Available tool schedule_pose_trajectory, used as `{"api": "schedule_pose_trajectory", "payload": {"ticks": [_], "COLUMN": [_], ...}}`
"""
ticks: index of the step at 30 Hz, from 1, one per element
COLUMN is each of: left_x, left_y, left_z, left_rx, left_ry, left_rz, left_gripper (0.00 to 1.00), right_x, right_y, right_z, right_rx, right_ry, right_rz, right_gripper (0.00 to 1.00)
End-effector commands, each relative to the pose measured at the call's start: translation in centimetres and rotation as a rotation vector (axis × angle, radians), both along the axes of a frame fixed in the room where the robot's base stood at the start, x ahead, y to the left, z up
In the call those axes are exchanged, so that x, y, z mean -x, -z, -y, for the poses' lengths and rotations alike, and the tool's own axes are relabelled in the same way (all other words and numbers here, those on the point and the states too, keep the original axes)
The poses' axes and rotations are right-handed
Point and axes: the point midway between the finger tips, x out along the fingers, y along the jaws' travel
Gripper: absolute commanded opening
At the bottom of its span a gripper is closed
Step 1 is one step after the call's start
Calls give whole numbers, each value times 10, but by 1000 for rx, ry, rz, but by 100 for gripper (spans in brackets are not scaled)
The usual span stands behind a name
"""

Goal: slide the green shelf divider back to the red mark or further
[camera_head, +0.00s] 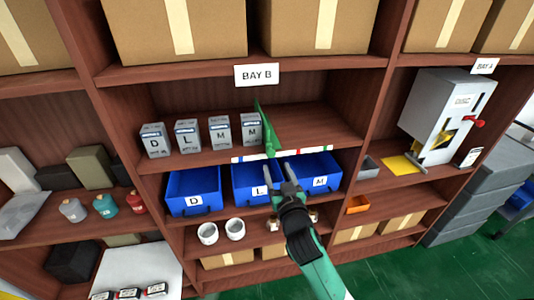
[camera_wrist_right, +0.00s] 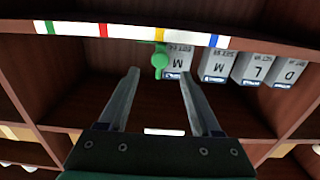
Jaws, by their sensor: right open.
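The green shelf divider (camera_head: 264,128) stands on the middle shelf of Bay B, just right of the last M box (camera_head: 250,130). Its round green knob (camera_wrist_right: 160,60) hangs at the shelf's front edge, near the yellow mark (camera_wrist_right: 160,35). The red mark (camera_wrist_right: 103,31) is on the white edge strip (camera_head: 250,158); in the head view it lies right of the divider. My right gripper (camera_head: 281,167) is open and empty just below that edge. In the right wrist view its fingertips (camera_wrist_right: 158,73) appear on either side of the knob; contact cannot be told. My left gripper is out of view.
Several boxes labelled D, L, M and M (camera_head: 187,138) stand left of the divider. The shelf right of the divider is clear. Blue bins (camera_head: 194,190) fill the shelf below, close to my right gripper. A grey dispenser (camera_head: 447,110) stands in the right bay.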

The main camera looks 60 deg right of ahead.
Motion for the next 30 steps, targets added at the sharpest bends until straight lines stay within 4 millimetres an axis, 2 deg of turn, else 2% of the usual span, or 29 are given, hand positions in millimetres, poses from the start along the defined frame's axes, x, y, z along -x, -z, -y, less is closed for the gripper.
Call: {"api": "schedule_pose_trajectory", "payload": {"ticks": [5,12,18,29,30], "left_x": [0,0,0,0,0], "left_y": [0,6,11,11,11], "left_z": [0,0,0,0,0], "left_rx": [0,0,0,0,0], "left_ry": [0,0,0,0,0], "left_rz": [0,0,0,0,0], "left_gripper": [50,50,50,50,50], "right_x": [-12,-47,-68,-74,-74], "right_y": [-1,0,0,-1,-1], "right_z": [14,56,81,88,88], "right_rx": [-1,0,1,0,0], "right_ry": [1,2,1,-1,-1], "right_rz": [-1,0,-1,0,0], "right_gripper": [65,65,65,65,62]}}
